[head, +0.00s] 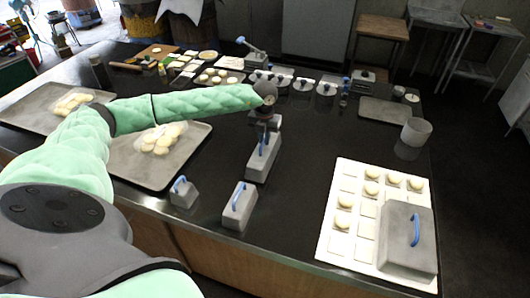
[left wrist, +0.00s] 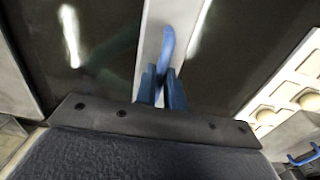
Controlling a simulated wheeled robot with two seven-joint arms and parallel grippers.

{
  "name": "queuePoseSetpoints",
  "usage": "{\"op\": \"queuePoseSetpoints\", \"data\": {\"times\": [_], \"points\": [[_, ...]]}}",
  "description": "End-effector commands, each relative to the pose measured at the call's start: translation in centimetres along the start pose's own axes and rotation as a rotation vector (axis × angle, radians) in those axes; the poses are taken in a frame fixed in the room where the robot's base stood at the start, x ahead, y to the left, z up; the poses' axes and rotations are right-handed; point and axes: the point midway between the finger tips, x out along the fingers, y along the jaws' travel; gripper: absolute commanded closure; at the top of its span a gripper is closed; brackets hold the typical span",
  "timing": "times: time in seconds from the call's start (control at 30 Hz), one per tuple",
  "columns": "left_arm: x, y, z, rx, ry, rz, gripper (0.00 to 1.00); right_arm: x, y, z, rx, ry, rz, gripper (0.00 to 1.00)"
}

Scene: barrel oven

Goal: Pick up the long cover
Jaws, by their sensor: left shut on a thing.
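The long cover (head: 262,163) is a narrow grey block with a blue handle on top, in the middle of the black table in the head view. My left gripper (head: 266,132) is above it, its jaws shut on the blue handle. In the left wrist view the two blue fingers (left wrist: 162,88) close on the handle (left wrist: 168,45), with the pale cover (left wrist: 150,30) under it. I cannot tell whether the cover rests on the table or is slightly raised. My right gripper is not in view.
Two smaller blue-handled covers (head: 239,206) (head: 183,193) stand at the front edge. A large grey cover (head: 407,238) sits on a white board (head: 345,177) with dough pieces at right. Grey trays (head: 150,174) (head: 40,115) lie at left. Bare table lies right of the long cover.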

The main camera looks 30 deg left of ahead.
Motion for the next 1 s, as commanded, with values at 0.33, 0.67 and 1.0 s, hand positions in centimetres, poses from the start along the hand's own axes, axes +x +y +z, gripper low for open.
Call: {"op": "queuePoseSetpoints", "data": {"times": [0.33, 0.67, 1.0], "points": [[-3.0, 0.0, 0.0, -0.001, -0.001, -0.001, 1.00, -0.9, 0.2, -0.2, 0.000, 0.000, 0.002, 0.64], [-5.7, 0.0, 0.1, 0.000, -0.002, -0.001, 1.00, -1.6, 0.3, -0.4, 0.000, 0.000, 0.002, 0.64], [-8.4, 0.0, 0.1, 0.000, -0.002, -0.002, 1.00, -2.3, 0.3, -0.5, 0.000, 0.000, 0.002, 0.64]]}}
